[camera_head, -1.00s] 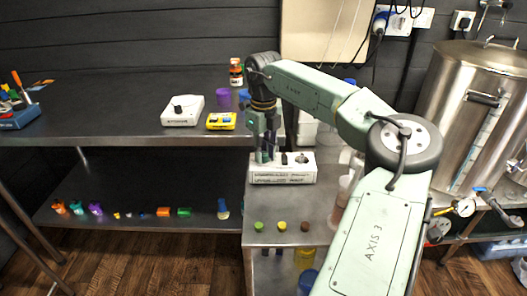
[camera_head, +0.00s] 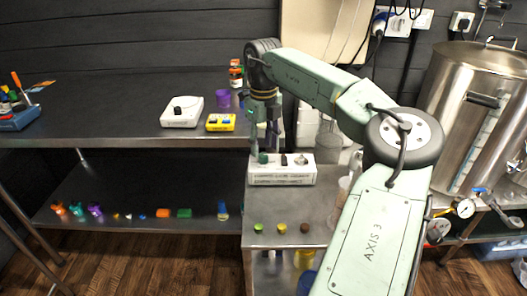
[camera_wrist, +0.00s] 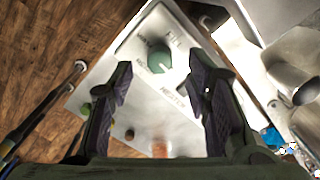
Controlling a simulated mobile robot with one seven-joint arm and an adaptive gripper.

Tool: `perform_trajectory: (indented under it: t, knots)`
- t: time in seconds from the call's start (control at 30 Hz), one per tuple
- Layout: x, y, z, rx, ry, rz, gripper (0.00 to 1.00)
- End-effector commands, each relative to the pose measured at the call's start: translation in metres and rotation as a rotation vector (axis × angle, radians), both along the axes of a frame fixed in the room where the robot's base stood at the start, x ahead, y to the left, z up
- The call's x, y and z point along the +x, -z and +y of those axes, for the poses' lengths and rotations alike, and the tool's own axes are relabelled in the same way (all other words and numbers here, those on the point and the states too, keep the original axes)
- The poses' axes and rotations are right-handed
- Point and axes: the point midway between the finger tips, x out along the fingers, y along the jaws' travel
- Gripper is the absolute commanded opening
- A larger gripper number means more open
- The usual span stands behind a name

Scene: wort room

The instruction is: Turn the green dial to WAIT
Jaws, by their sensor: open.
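The green dial (camera_head: 263,158) is at the left end of the white control box (camera_head: 282,178) on the small steel table. In the wrist view the green dial (camera_wrist: 150,60) is a round knob on a white panel with dark lettering around it. Some of the lettering is blurred, and I cannot tell which word the dial points at. My gripper (camera_head: 264,140) is open and empty, pointing down just above the dial. In the wrist view my gripper (camera_wrist: 162,75) has its two fingers spread, with the dial between and beyond the tips.
A black knob (camera_head: 284,159) and a metal knob (camera_head: 301,159) sit beside the green dial. Small green, yellow and brown pieces lie on the table in front. A steel kettle (camera_head: 470,110) stands at the right. A white box with a black knob (camera_head: 181,112) stands on the back bench.

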Motion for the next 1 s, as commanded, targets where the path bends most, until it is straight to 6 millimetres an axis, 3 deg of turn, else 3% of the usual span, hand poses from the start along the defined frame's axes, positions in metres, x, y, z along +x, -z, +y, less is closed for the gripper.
perform_trajectory:
  t: [0.2, 0.4, 0.93, 1.0]
  knots:
    - [0.000, -0.050, 0.001, -0.001, 0.000, -0.004, 0.44]
    - [0.000, -0.079, 0.000, -0.001, 0.001, -0.002, 0.44]
    - [0.000, -0.088, 0.000, -0.001, 0.000, -0.001, 0.44]
    - [-0.001, -0.081, 0.022, 0.035, -0.037, 0.002, 0.44]
